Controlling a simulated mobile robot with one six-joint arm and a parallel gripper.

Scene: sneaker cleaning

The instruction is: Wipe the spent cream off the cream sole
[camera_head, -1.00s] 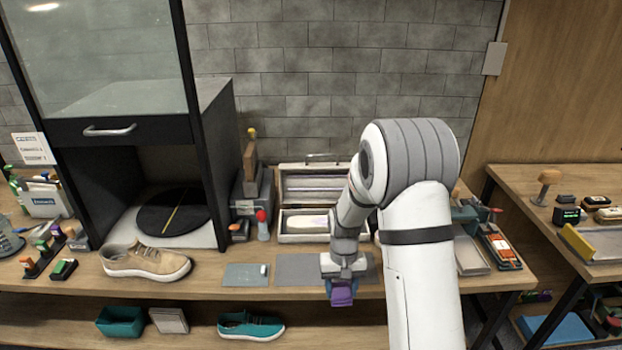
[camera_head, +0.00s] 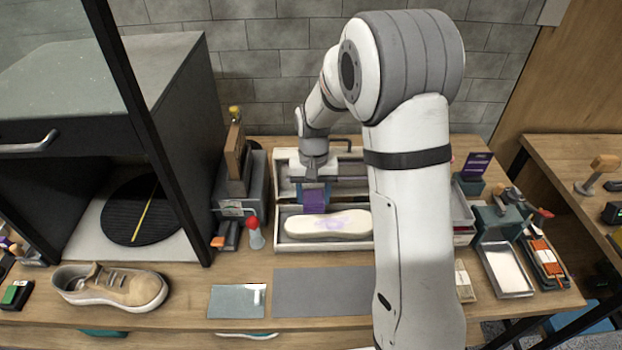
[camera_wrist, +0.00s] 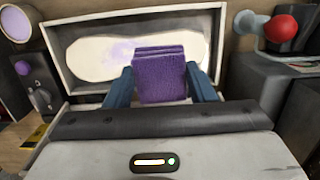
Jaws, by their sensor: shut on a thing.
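The cream sole (camera_head: 328,225) lies in the front part of a pale open box (camera_head: 290,243), with a light purple smear of cream on its middle and right. It also shows in the wrist view (camera_wrist: 100,60), smeared with pale purple. My gripper (camera_head: 313,197) is shut on a purple cloth or pad (camera_wrist: 160,75), held between its two blue fingers. The purple pad (camera_head: 313,197) is just behind or above the sole's far edge; I cannot tell whether it touches it.
A black cabinet (camera_head: 176,120) with a round dark turntable (camera_head: 135,215) stands at left. A tan sneaker (camera_head: 112,287) and grey mats (camera_head: 320,292) lie along the table front. A red-topped bottle (camera_head: 255,233) stands left of the box. A metal tray (camera_head: 506,270) lies right.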

